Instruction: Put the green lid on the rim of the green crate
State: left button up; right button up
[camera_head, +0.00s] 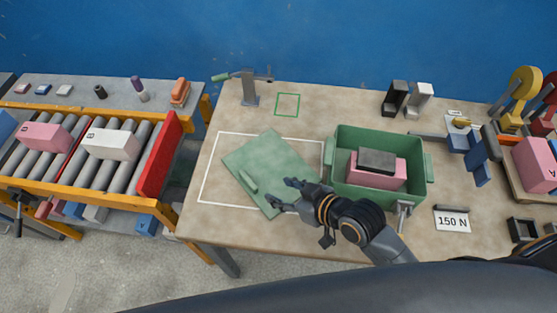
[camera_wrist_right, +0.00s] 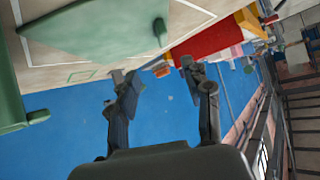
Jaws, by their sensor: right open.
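The green lid (camera_head: 275,160) lies flat on the table inside a white outlined rectangle, turned at an angle to it. Its raised handle (camera_head: 248,181) is near its left edge. The lid also shows at the top of the right wrist view (camera_wrist_right: 90,32). The green crate (camera_head: 380,137) stands open to the right of the lid, its edge also at the left of the wrist view (camera_wrist_right: 8,95). My right gripper (camera_head: 279,194) is open and empty, over or beside the lid's lower right edge; its height is unclear. My left gripper is not in view.
The crate holds a pink block (camera_head: 368,177) with a dark grey block (camera_head: 377,160) on top. A clamp-like stand (camera_head: 249,92) and a small green outlined square (camera_head: 287,105) are behind the lid. A roller conveyor with a red end plate (camera_head: 159,155) stands left of the table.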

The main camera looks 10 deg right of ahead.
aim_at(251, 183)
jog(key=shift+n, duration=0.4)
jog(key=x, duration=0.8)
jog(key=shift+s+a+r+p, duration=0.1)
jog(key=shift+s+a+p, duration=0.05)
jog(key=shift+a+p, duration=0.15)
jog(key=shift+s+f+p+x, duration=0.15)
jog(key=shift+p+x, duration=0.15)
jog(key=shift+x, duration=0.8)
jog(key=shift+s+f+p+x, duration=0.1)
jog(key=shift+p+x, duration=0.15)
jog(key=shift+x, duration=0.9)
jog(key=shift+w+a+f, duration=0.3)
jog(key=shift+w+f, duration=0.05)
grip_shut()
